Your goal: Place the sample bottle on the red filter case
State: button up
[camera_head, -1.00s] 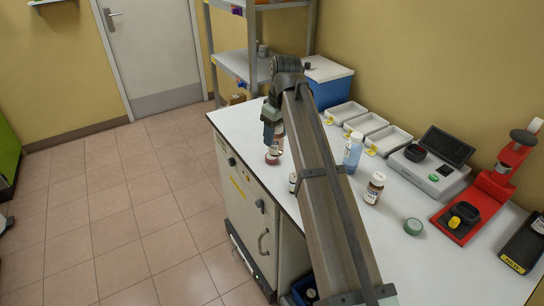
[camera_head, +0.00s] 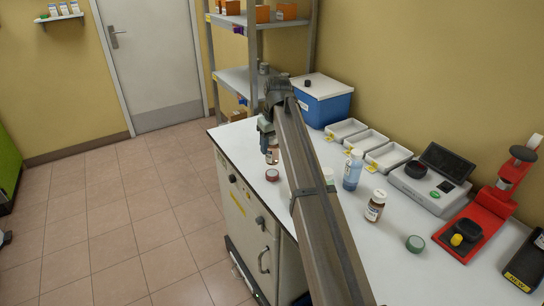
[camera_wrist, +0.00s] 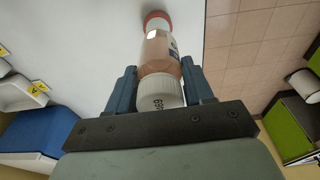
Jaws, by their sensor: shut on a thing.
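My gripper (camera_head: 266,133) is shut on the sample bottle (camera_head: 272,154), a clear bottle with pinkish contents. In the wrist view the bottle (camera_wrist: 160,58) is between the two blue fingers (camera_wrist: 159,90), its white cap toward the camera. The red filter case (camera_head: 272,175) is a small round case on the white bench near its left edge. In the head view it lies just below the bottle, with a gap between them. In the wrist view the red case (camera_wrist: 156,15) shows past the bottle's far end, which partly covers it.
A blue bottle (camera_head: 352,170), a brown bottle (camera_head: 375,206) and a green round case (camera_head: 414,243) stand to the right of my arm. White trays (camera_head: 388,156), a grey instrument (camera_head: 428,187) and a red press (camera_head: 480,222) line the wall side. My arm hides part of the bench.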

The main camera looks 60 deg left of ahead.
aim_at(272, 154)
jog(key=shift+f, duration=2.1)
jog(key=shift+f, duration=0.15)
jog(key=o, duration=1.1)
jog(key=r, duration=0.4)
jog(key=d+r, duration=0.1)
jog(key=r, duration=0.7)
jog(key=shift+d+r, duration=0.1)
jog(key=shift+d, duration=0.3)
